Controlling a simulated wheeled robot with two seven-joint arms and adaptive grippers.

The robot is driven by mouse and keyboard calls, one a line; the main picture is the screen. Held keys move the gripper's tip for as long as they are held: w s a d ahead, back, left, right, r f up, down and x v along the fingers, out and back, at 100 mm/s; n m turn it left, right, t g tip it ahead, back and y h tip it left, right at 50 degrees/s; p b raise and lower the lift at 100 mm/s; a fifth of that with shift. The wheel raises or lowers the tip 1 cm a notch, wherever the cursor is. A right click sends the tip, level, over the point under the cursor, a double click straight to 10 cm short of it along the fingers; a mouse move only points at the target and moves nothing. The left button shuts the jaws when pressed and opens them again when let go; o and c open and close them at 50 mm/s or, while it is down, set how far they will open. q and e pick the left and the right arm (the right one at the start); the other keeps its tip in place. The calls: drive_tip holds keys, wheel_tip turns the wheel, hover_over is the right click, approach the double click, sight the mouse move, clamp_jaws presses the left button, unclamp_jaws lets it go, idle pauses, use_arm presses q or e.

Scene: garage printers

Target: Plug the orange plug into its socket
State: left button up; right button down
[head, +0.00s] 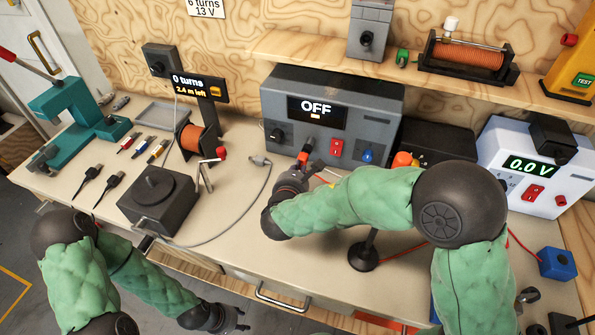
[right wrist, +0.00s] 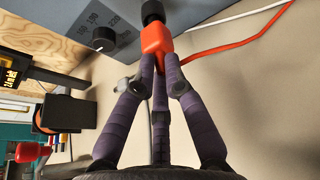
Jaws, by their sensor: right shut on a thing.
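My right gripper (head: 299,168) is shut on the orange plug (head: 303,157) in front of the grey box (head: 378,92) with the "OFF" display. In the right wrist view, the fingertips (right wrist: 161,62) close around the rear of the plug (right wrist: 157,40). The plug's far end meets a round black socket (right wrist: 152,11) on the box front; I cannot tell how deep it sits. An orange cable (right wrist: 228,48) leaves the plug toward the right. My left gripper (head: 229,319) is low at the front, away from the plug; its fingers are too small to judge.
A copper wire spool (head: 197,139) and a black winder (head: 157,198) stand to the left. A white meter (head: 533,165) reads 0.0 V at right.

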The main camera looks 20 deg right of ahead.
drive_tip(key=shift+w+d, duration=0.1)
drive_tip(key=shift+w, duration=0.1)
drive_tip(key=c, duration=1.2)
unclamp_jaws()
drive_tip(key=v, duration=1.2)
